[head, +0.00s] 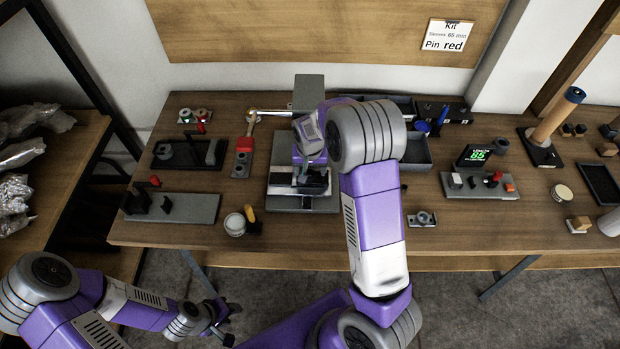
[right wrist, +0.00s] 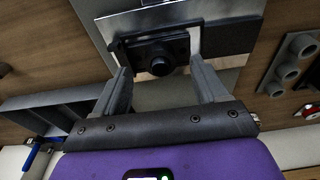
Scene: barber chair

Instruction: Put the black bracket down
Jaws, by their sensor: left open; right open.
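The black bracket (right wrist: 140,52), a dark block with a round dark knob, rests on a silver plate (right wrist: 100,8) in the right wrist view. In the head view a dark piece shows on the grey fixture (head: 278,190) at the table's middle, partly hidden by my right arm. My right gripper (right wrist: 159,68) is open, its two fingers apart on either side of the bracket's near part; I cannot tell if they touch it. In the head view my right gripper (head: 312,176) is over the fixture. My left gripper (head: 226,322) is open and empty, low in front of the table.
A grey column (head: 308,93) stands behind the fixture.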

